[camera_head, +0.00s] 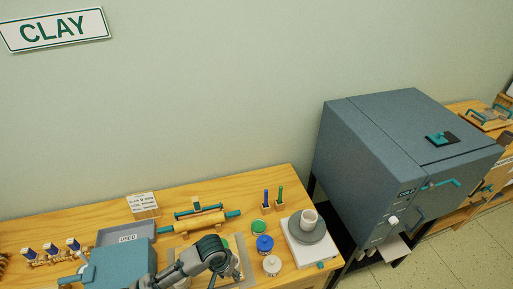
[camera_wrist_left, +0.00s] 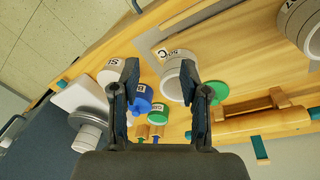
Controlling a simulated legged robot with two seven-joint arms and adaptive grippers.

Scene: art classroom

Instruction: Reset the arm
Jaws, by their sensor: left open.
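My left arm comes in low in the head view and bends over the workbench (camera_head: 290,180). Its gripper (camera_head: 232,272) is over the bench, partly hidden by the arm. In the left wrist view the two dark fingers (camera_wrist_left: 160,85) are spread apart. A pale labelled jar (camera_wrist_left: 172,78) shows beyond and between them, beside the right finger; I cannot tell how close it is. A green lid (camera_wrist_left: 217,92) lies just right of that finger. My right gripper is not in view.
Green (camera_head: 258,227), blue (camera_head: 265,245) and white (camera_head: 271,266) jars stand right of the gripper. A cup (camera_head: 309,219) stands on a wheel (camera_head: 306,238). A rolling pin (camera_head: 200,223) and a "USED" tray (camera_head: 110,237) lie left. A kiln (camera_head: 360,150) stands right.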

